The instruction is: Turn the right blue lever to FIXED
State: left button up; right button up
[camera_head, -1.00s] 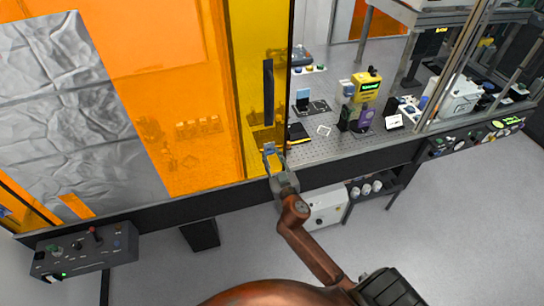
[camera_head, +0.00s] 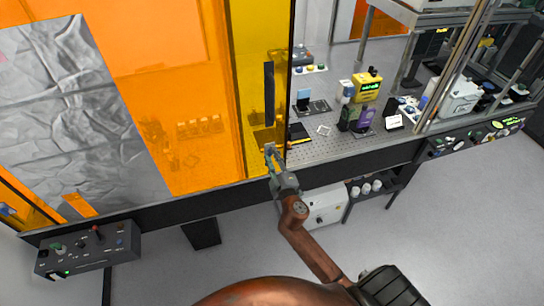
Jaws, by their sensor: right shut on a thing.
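My right gripper (camera_head: 270,151) is at the front edge of the perforated bench, just below the black vertical bar on the yellow panel. It is shut on a small blue-grey piece at its fingertips. The piece is too small and too covered by the fingers for me to tell whether it is the right blue lever. No FIXED marking can be read. My left gripper is not in view.
Orange and yellow see-through panels (camera_head: 180,60) close off the left and middle. The perforated bench (camera_head: 340,147) holds a yellow device (camera_head: 367,87) and dark bottles right of my gripper. A control box (camera_head: 90,252) hangs at lower left. Floor is clear at lower right.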

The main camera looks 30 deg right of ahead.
jog(key=n, duration=0.5)
jog(key=shift+f+p, duration=0.15)
jog(key=shift+p, duration=0.25)
dwell(0.3)
jog(key=o, duration=1.1)
jog(key=shift+o, duration=0.2)
jog(key=shift+s, duration=0.1)
jog(key=v, duration=1.2)
